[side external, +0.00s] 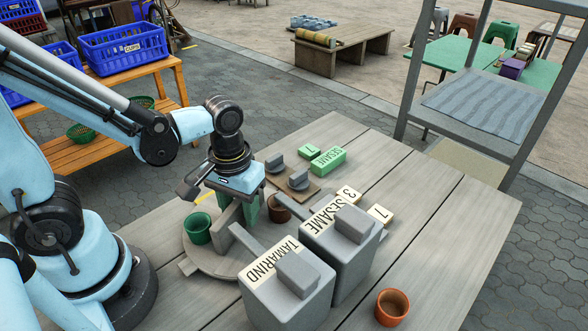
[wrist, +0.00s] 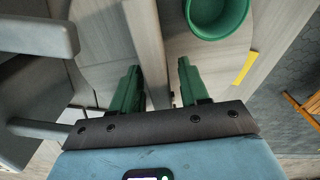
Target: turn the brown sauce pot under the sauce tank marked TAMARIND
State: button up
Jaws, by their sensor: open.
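The brown sauce pot (side external: 280,207) stands just right of my gripper in the side view, partly hidden; it does not show in the wrist view. A green pot (side external: 197,228) stands on the round grey turntable (side external: 212,262), left of my gripper; the wrist view shows it too (wrist: 217,15). The TAMARIND tank (side external: 285,295) stands at the front, beside the SESAME tank (side external: 345,245). My gripper (side external: 238,213) points down over the turntable, open. In the wrist view its green fingers (wrist: 158,68) are on either side of an upright grey board (wrist: 147,45); contact cannot be told.
An orange-brown pot (side external: 392,307) stands on the table at the right front. Grey knobs on a board (side external: 298,181) and green blocks (side external: 328,162) lie behind. Grey bars extend from the tanks near my gripper. The table's right side (side external: 445,225) is mostly clear.

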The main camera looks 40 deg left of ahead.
grip_shut()
jog(key=shift+m, duration=0.4)
dwell(0.4)
jog(key=shift+m, duration=9.9)
